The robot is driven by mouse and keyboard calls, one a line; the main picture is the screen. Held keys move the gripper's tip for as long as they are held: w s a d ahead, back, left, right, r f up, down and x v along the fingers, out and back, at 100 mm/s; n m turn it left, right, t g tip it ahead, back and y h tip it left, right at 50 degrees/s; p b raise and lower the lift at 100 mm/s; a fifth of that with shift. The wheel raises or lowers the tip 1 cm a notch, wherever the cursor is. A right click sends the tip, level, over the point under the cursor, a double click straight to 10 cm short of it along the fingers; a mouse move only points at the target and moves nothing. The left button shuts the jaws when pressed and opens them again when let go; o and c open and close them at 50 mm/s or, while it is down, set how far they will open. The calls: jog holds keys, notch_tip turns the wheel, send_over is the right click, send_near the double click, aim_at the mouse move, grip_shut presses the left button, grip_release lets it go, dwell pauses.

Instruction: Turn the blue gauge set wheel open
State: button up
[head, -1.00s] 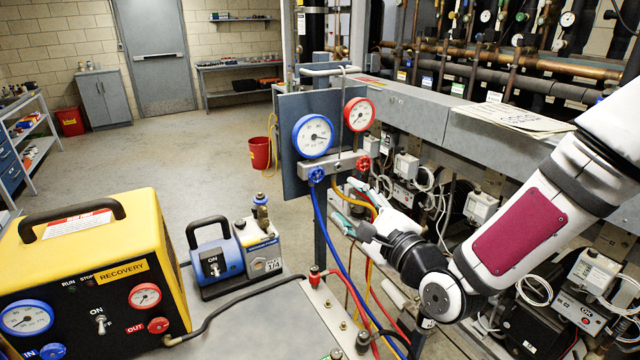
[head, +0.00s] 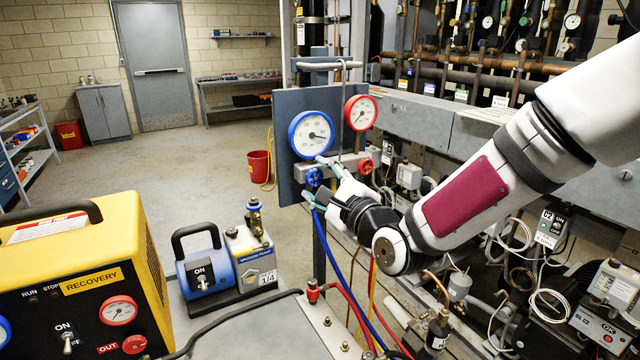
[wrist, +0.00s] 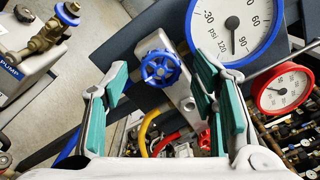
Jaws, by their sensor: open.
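The blue gauge set wheel (head: 314,177) sits on the grey manifold below the blue-rimmed gauge (head: 311,134). In the wrist view the blue wheel (wrist: 160,68) lies between the two green-padded fingers, nearer the left one, with gaps on both sides. My gripper (head: 316,180) is at the wheel in the head view, its fingers above and below it. In the wrist view my gripper (wrist: 160,95) is open and empty. Whether the wheel is fully between the fingertips in depth, I cannot tell.
A red wheel (head: 365,166) and red-rimmed gauge (head: 361,112) are just right of the blue wheel. Blue, red and yellow hoses hang below. A blue pump (head: 203,271) and yellow recovery unit (head: 76,283) stand on the left. Pipes and compressors fill the right.

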jog(key=shift+w+a, duration=0.1)
jog(key=shift+w, duration=0.05)
jog(key=c, duration=1.2)
